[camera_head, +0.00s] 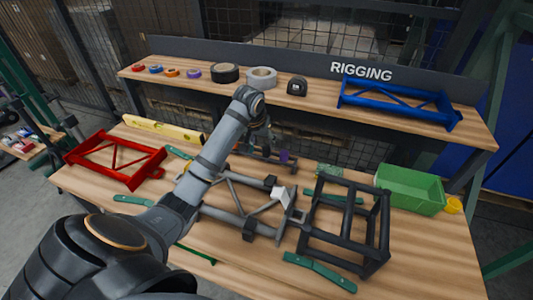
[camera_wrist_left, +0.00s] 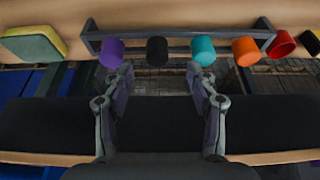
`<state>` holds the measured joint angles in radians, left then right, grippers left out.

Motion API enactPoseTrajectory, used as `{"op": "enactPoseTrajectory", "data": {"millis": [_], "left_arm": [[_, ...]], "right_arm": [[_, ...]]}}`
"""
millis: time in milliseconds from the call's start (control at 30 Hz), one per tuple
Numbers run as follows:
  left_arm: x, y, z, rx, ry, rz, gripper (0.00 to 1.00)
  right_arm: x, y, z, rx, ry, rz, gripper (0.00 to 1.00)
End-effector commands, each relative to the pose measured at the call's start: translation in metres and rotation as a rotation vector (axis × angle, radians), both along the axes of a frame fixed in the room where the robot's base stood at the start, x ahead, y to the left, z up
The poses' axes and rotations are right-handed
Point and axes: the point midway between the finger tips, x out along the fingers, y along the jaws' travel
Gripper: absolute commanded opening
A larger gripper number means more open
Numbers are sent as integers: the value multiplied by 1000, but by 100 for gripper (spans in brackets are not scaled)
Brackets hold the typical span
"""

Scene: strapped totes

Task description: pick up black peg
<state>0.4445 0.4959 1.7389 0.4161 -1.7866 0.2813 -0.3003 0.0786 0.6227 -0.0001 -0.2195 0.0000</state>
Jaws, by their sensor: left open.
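The black peg (camera_wrist_left: 157,52) stands in a row on a dark rack (camera_wrist_left: 180,31) in the wrist view, with a purple peg (camera_wrist_left: 111,52) to its left and a teal peg (camera_wrist_left: 203,49) to its right. My left gripper (camera_wrist_left: 158,76) is open and empty. Its fingertips are spread either side of the black peg's line, with the peg just beyond them; contact cannot be told. In the head view my left arm reaches across the table, with the gripper (camera_head: 264,138) over the far edge near the purple peg (camera_head: 284,156). The black peg is hidden there. My right gripper is not in view.
Grey (camera_head: 236,205) and black (camera_head: 343,259) frames, a red frame (camera_head: 115,159) and a green bin (camera_head: 411,190) occupy the table. The rear shelf holds tape rolls and a blue frame (camera_head: 398,104).

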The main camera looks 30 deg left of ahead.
Motion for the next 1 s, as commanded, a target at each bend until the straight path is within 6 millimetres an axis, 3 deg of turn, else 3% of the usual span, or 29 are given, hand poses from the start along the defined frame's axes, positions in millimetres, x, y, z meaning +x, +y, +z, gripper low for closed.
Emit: {"op": "enactPoseTrajectory", "data": {"millis": [267, 533, 800, 1000], "left_arm": [[6, 0, -15, -1, 2, 0, 58], [23, 1, -54, 0, 2, 0, 58], [25, 2, -58, 2, -1, -1, 58], [25, 2, -58, 2, -1, -1, 31]], "right_arm": [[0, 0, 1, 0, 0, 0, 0], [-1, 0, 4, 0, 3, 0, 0], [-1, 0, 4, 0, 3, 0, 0], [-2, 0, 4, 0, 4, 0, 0]]}}
